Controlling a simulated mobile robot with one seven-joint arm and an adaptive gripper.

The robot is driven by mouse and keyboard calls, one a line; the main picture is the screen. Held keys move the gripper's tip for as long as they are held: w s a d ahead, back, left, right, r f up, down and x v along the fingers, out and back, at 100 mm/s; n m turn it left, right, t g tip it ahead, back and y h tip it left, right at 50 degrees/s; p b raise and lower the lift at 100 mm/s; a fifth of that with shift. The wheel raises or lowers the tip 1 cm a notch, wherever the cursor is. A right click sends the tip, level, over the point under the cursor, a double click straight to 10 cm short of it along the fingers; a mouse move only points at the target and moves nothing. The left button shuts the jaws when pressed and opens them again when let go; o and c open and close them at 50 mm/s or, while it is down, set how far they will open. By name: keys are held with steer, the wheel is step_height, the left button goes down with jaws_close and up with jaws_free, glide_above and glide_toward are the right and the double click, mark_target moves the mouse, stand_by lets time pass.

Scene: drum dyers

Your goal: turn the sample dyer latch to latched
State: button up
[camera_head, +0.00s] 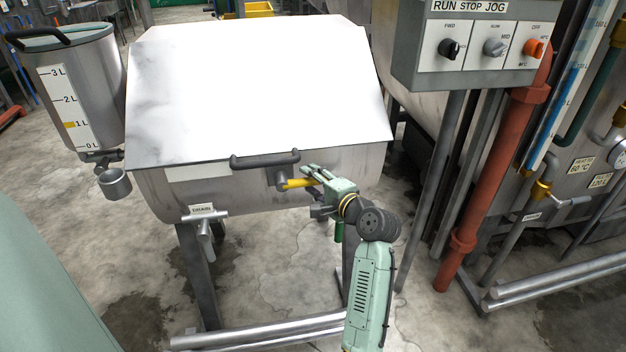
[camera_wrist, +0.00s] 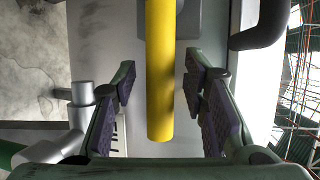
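The sample dyer is a steel tub with a closed white lid (camera_head: 255,85) in the head view. The latch handle points to the right, about level, in the head view. My gripper (camera_head: 312,178) is at the handle's free end. In the wrist view my gripper (camera_wrist: 160,95) is open, with the yellow latch handle (camera_wrist: 160,70) between its two purple-padded fingers. Gaps show on both sides of the handle.
A drain valve (camera_head: 204,228) sits under the tub's front left. A steel measuring vessel (camera_head: 80,90) stands left. A control box (camera_head: 480,50) on a post and a red pipe (camera_head: 483,185) stand right. Floor pipes (camera_head: 260,335) run below the tub.

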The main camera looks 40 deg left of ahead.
steer(key=shift+c, duration=0.4)
jaws_close()
stand_by(0.5)
